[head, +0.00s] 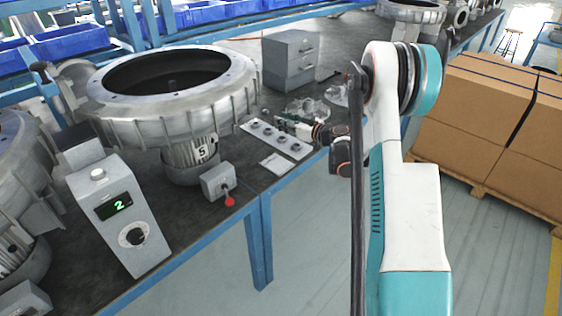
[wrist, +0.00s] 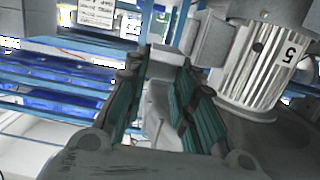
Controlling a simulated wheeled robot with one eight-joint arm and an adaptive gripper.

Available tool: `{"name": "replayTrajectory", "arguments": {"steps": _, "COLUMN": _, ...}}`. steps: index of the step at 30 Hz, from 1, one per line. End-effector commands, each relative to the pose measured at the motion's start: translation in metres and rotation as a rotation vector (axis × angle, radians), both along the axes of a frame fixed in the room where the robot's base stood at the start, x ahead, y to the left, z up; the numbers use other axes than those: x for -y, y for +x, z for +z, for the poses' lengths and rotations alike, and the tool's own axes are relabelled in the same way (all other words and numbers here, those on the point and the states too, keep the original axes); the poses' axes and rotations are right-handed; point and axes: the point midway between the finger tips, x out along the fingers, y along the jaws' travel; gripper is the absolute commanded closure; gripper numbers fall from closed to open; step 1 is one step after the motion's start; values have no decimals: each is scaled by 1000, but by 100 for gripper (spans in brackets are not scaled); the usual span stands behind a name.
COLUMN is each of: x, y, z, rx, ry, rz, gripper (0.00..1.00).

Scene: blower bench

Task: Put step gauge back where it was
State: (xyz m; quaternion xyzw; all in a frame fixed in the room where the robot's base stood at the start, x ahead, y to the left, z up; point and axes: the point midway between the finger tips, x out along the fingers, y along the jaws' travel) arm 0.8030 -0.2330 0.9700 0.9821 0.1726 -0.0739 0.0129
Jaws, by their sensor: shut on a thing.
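My gripper (head: 289,124) is at the end of my arm, low over the bench beside a light plate with several round knobs. In the wrist view my gripper (wrist: 162,68) has its teal fingers closed on a pale grey piece, which I take to be the step gauge (wrist: 161,112). The fingers cover its sides, and I cannot make it out clearly in the head view. I cannot tell whether it touches the bench.
A large blower housing (head: 175,98) with a motor marked 5 (head: 190,152) stands left of my gripper. The knob plate (head: 276,139), a grey drawer box (head: 291,60), a red-lever switch box (head: 218,181) and a display box reading 2 (head: 120,225) are on the bench. Cartons (head: 488,110) stand right.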

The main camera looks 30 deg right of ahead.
Motion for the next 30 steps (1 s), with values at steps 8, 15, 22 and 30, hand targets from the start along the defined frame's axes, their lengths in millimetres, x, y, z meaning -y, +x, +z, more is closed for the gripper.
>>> {"name": "replayTrajectory", "arguments": {"steps": 8, "x": 0, "y": 0, "z": -74, "rx": 0, "ry": 0, "rz": 0, "gripper": 100}}
{"name": "replayTrajectory", "arguments": {"steps": 15, "x": 0, "y": 0, "z": -119, "rx": 0, "ry": 1, "rz": -1, "gripper": 100}}
{"name": "replayTrajectory", "arguments": {"steps": 22, "x": 0, "y": 0, "z": -132, "rx": 0, "ry": 1, "rz": -1, "gripper": 100}}
{"name": "replayTrajectory", "arguments": {"steps": 30, "x": 0, "y": 0, "z": -169, "rx": 0, "ry": 1, "rz": -1, "gripper": 100}}
